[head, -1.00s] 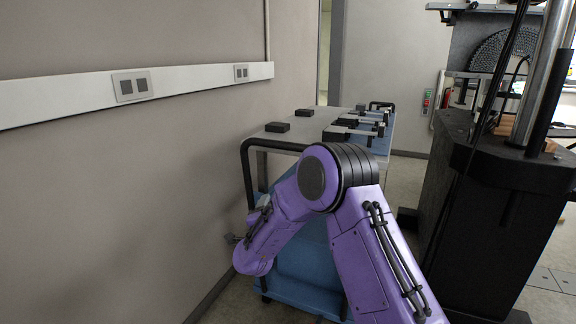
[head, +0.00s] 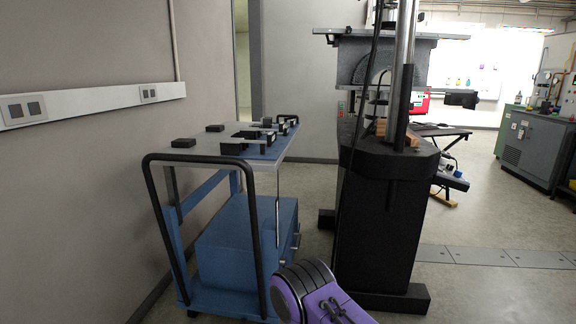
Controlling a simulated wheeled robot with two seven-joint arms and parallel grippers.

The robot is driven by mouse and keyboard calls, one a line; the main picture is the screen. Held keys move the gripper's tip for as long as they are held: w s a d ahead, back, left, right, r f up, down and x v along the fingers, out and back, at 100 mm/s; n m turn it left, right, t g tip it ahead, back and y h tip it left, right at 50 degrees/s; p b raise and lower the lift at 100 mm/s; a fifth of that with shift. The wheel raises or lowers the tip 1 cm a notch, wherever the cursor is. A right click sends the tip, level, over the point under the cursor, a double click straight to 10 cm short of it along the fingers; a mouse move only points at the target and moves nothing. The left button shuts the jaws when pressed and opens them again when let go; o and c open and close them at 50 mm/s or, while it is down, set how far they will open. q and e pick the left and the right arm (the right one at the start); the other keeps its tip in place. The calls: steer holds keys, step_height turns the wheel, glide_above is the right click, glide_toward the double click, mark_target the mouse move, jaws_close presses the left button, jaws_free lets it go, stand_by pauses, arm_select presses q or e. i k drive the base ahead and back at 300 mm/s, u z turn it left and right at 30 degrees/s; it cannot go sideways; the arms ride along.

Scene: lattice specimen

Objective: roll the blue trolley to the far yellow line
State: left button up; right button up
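The blue trolley (head: 236,240) stands left of centre in the head view, close along the left wall. It has a grey top (head: 192,142), a blue lower body and a black tubular push handle (head: 158,215) at its near end. A purple link of one of my arms shows at the bottom edge, right of the trolley's near end. Neither of my grippers is in view. No yellow line can be made out.
Several dark blocks (head: 184,142) lie on the trolley top. A tall black machine (head: 385,215) stands right of the trolley, with a narrow strip of floor between. Open floor (head: 490,215) lies farther right. A grey-green cabinet (head: 535,145) is at the far right.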

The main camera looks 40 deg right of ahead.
mark_target(239, 254)
steer(key=z, duration=0.45)
steer(key=k, duration=0.65)
steer(key=z, duration=0.85)
steer(key=i, duration=0.95)
steer(key=u, duration=0.8)
steer(key=i, duration=0.65)
steer(key=u, duration=1)
steer(key=i, duration=0.2)
steer(key=u, duration=0.25)
